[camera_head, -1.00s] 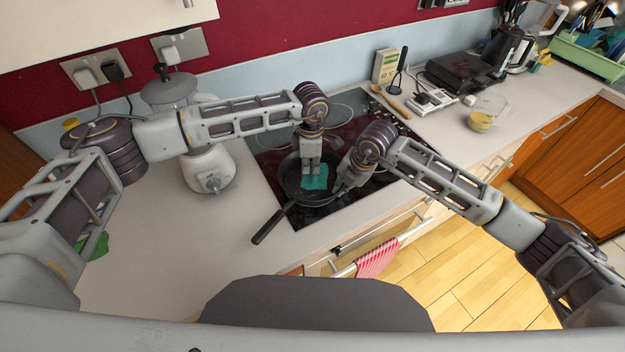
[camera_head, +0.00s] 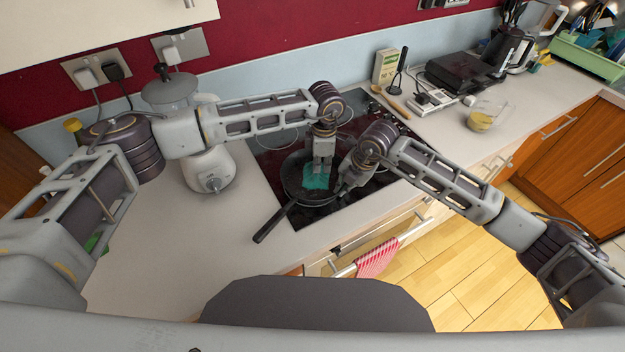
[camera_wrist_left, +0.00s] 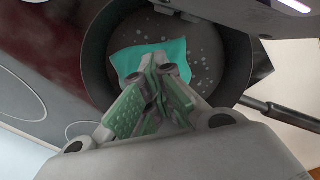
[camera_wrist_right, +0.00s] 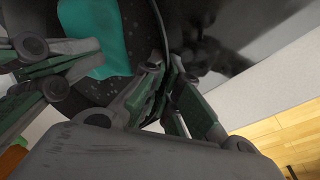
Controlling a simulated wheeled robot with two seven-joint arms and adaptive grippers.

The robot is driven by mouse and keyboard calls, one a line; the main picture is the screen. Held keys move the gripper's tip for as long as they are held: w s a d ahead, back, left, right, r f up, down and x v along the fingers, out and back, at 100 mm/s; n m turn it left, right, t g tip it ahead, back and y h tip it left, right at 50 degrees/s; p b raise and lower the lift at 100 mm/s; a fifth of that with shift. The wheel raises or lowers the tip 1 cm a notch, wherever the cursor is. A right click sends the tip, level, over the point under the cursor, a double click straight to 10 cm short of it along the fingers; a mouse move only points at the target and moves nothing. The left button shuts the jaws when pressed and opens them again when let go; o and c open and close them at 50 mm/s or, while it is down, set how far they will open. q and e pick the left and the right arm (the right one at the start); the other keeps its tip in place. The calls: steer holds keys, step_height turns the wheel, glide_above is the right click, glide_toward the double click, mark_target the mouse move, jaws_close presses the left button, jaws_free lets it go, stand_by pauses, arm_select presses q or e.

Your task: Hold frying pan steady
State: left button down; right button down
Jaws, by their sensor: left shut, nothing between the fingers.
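The black frying pan (camera_head: 292,180) sits on the dark hob, its handle pointing to the lower left in the head view. A teal cloth (camera_head: 316,177) lies inside it; the cloth also shows in the left wrist view (camera_wrist_left: 130,62). My left gripper (camera_head: 321,170) is shut and empty, pointing down over the pan with its tips at the cloth (camera_wrist_left: 160,66). Whether the tips press on the cloth is hard to tell. My right gripper (camera_head: 342,188) is at the pan's right rim. In the right wrist view its fingers (camera_wrist_right: 166,85) are closed with the rim between them.
A white blender (camera_head: 208,165) stands left of the hob (camera_head: 350,215). A wooden spoon (camera_head: 390,102), a green-and-white box (camera_head: 386,66) and a bowl (camera_head: 480,121) are behind to the right. A red striped towel (camera_head: 377,258) hangs in front. The counter left of the handle is clear.

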mark_target(312, 176)
arm_select(q)
steer(key=shift+s+d+f, duration=0.1)
steer(key=shift+s+d, duration=0.35)
steer(key=shift+d, duration=0.2)
steer(key=shift+a, duration=1.5)
steer(key=shift+w+a, duration=0.15)
steer(key=shift+a, duration=0.35)
steer(key=shift+a, duration=1.85)
